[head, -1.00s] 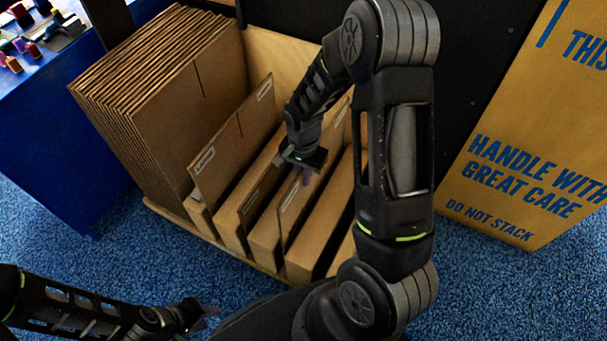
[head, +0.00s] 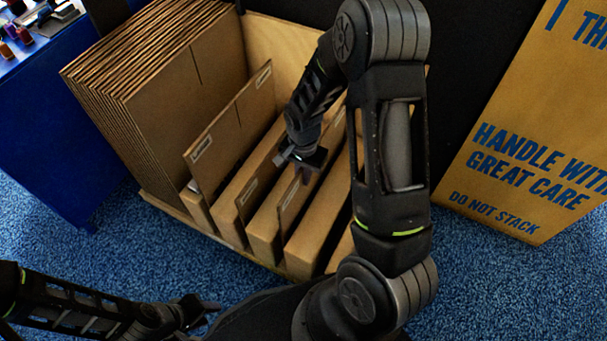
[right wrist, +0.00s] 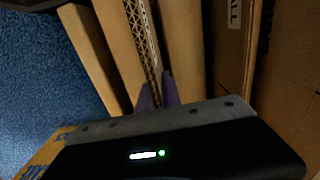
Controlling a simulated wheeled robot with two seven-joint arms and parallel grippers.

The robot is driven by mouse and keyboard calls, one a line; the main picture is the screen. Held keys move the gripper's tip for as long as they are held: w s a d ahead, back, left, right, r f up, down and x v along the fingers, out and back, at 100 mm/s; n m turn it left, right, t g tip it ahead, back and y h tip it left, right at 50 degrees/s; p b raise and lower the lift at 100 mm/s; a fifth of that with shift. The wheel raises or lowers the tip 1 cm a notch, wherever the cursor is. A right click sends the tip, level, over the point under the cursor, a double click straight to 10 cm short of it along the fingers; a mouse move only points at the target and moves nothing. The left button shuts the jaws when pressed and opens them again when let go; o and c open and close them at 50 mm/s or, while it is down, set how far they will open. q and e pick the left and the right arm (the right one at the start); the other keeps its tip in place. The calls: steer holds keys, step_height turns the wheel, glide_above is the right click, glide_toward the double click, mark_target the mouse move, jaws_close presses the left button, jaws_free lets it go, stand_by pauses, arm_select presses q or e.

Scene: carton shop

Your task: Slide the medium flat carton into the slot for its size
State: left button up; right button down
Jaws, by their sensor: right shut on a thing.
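The held flat carton (head: 288,207) is a thin brown sheet standing upright between two thick brown dividers of the rack. My right gripper (head: 303,172) is shut on its top edge. In the right wrist view, the two fingers (right wrist: 158,93) straddle the carton's corrugated edge (right wrist: 143,42); its printed label is too oblique to read. The rack's slots (head: 262,235) lie between the dividers, and the carton's lower edge is hidden. My left gripper (head: 207,312) is low at the left, away from the rack; its finger opening is unclear.
Other flat cartons stand in slots to the left, a tall one (head: 225,130) and a shorter one (head: 249,192). A thick stack of cartons (head: 165,75) fills the rack's left side. A large printed carton (head: 525,150) stands at right. Blue carpet (head: 150,270) is open in front.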

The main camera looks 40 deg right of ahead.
steer(key=c, duration=1.5)
jaws_free()
step_height(320, 180, up, 8)
steer(key=shift+f+p, duration=0.1)
steer(key=shift+p, duration=1.05)
steer(key=shift+s, duration=0.1)
